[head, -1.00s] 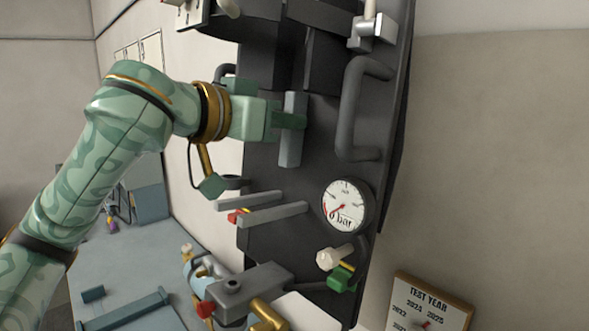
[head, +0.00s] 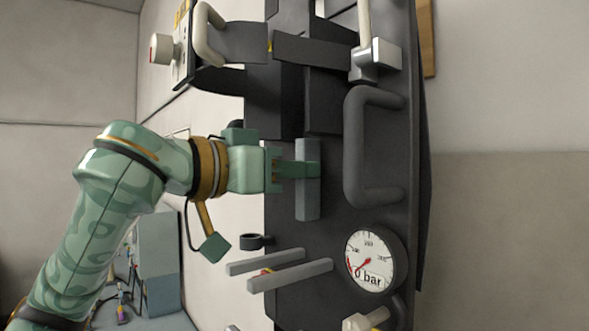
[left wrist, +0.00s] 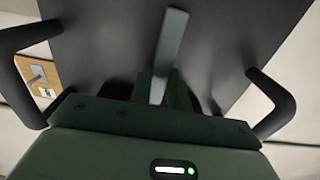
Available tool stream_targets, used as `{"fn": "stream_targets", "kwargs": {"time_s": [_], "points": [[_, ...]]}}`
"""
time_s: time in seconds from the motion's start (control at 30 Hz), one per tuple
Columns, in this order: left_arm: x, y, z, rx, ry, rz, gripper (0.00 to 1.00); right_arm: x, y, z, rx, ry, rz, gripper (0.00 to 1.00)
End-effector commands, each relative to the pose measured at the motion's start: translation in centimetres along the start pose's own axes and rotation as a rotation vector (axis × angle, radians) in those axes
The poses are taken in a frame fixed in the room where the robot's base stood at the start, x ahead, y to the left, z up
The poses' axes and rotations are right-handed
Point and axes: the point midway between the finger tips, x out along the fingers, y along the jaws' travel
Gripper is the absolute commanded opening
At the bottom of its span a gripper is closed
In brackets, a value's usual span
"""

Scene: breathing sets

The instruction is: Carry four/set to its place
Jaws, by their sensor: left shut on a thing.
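The breathing set (head: 330,230) shows in the head view as a dark grey backplate standing on edge, with a thick side handle (head: 355,145) and a round gauge (head: 370,262) marked 0 bar. A light grey bar (head: 308,205) stands out on the plate. My left gripper (head: 300,170) is shut on this bar. In the left wrist view the bar (left wrist: 172,35) runs up from between the fingers (left wrist: 158,92), with the dark plate (left wrist: 110,45) behind it. Two dark handles flank the plate there. My right gripper is not in view.
Two grey prongs (head: 290,275) stick out below the gripped bar. A unit with a white knob (head: 162,48) is at upper left. A grey-blue cabinet (head: 158,262) and worktop lie at lower left. Pale bare wall (head: 500,110) fills the right side.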

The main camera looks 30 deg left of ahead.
Motion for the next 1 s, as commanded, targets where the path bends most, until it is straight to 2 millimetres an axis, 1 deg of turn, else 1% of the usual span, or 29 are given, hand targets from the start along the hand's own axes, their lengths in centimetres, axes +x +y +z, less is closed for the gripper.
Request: {"fn": "stream_targets", "kwargs": {"time_s": [0.03, 0.13, 1.0], "points": [[-0.2, -0.1, -0.5, -0.001, 0.008, -0.004, 0.00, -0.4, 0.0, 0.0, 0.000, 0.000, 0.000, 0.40], [-0.1, -0.1, -0.5, -0.002, 0.008, -0.003, 0.00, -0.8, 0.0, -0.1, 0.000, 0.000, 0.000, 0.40], [6.5, -0.1, -0.1, -0.004, 0.009, -0.001, 0.00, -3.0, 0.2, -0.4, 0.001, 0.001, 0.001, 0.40]]}}
